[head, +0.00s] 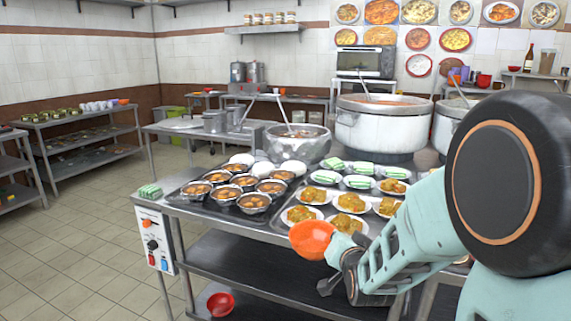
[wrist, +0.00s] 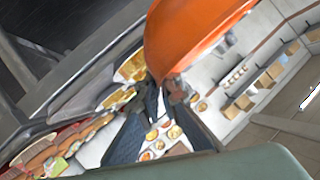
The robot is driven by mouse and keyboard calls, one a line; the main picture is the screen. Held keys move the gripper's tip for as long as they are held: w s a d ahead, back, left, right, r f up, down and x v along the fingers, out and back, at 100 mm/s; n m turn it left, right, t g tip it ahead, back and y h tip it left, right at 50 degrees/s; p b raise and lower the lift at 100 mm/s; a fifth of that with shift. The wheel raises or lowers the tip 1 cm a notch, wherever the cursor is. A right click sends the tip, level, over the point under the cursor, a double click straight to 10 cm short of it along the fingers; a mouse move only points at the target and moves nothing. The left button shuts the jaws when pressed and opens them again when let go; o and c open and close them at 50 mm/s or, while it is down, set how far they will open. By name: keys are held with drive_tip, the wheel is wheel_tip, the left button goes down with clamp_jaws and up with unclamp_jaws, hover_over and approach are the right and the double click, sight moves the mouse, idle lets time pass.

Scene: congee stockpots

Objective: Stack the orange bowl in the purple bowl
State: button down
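The orange bowl (head: 312,239) hangs in the air, tilted, in front of the counter's front edge in the head view. It also fills the upper middle of the wrist view (wrist: 190,35). My gripper (head: 339,250) is shut on the bowl's rim; the dark fingers meet at its edge in the wrist view (wrist: 162,92). I cannot make out a purple bowl for certain in either view.
The steel counter (head: 180,207) holds filled metal bowls (head: 254,202), plates of food (head: 349,203) and large stockpots (head: 381,127). A red bowl (head: 220,304) sits low beneath it. Purple-blue items (head: 466,76) stand at the back right. Floor (head: 75,235) at left is clear.

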wheel_tip(320, 180, up, 25)
drive_tip(key=p, duration=2.3)
drive_tip(key=shift+p, duration=0.35)
drive_tip(key=shift+a+r, duration=0.1)
